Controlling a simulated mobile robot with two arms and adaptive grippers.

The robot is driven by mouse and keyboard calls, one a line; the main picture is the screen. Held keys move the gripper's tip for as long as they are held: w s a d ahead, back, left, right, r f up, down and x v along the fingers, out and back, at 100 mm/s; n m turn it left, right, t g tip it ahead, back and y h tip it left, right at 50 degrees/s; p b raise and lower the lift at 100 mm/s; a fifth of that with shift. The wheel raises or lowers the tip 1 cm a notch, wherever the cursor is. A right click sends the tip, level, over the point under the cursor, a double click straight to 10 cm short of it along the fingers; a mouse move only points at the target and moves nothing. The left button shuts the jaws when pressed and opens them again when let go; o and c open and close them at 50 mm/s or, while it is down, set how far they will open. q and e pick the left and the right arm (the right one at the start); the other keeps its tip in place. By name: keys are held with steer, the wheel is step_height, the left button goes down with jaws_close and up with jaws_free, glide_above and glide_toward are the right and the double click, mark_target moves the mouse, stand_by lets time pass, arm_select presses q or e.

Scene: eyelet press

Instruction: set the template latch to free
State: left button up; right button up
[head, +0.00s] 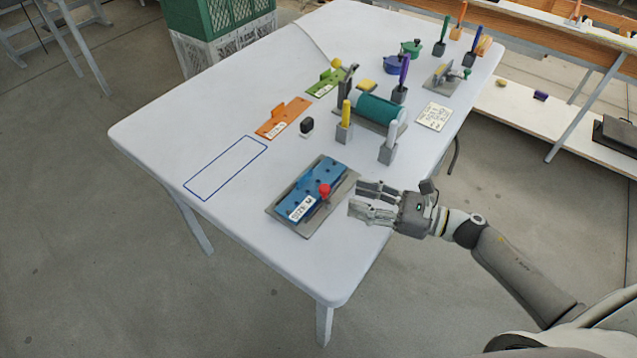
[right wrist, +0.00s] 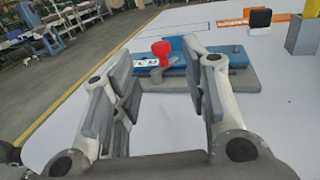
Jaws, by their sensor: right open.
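The blue template (head: 309,189) lies on a grey base plate (head: 342,195) near the front of the white table. A latch with a red knob (head: 324,190) stands at its right edge, close to the white label. In the right wrist view the red knob (right wrist: 161,48) shows beyond and between the fingers, with the blue template (right wrist: 236,56) behind it. My right gripper (head: 362,201) is open and empty, to the right of the base plate and apart from the knob. The exact latch setting cannot be told. My left gripper is not in view.
An orange template (head: 284,118) and a green template (head: 327,82) lie farther back. A black stamp (head: 306,127), a yellow-handled tool in a block (head: 345,122) and a teal roller (head: 376,111) stand behind the blue template. A blue outlined rectangle (head: 226,168) on the left is empty.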

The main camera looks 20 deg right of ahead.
mark_target(325, 187)
steer(key=x, duration=0.1)
steer(key=p+x, duration=0.1)
steer(key=x, duration=0.2)
steer(key=shift+w+a+r, duration=0.25)
steer(key=shift+w+a, duration=0.05)
steer(key=p+x, duration=0.1)
steer(key=x, duration=0.2)
steer(key=shift+a+f, duration=0.15)
steer(key=shift+w+a, duration=0.25)
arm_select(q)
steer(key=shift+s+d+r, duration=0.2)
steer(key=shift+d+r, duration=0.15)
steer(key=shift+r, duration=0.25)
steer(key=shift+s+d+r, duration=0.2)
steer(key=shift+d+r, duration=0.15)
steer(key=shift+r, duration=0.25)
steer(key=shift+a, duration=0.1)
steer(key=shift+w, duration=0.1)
arm_select(e)
steer(key=shift+f, duration=0.1)
jaws_close()
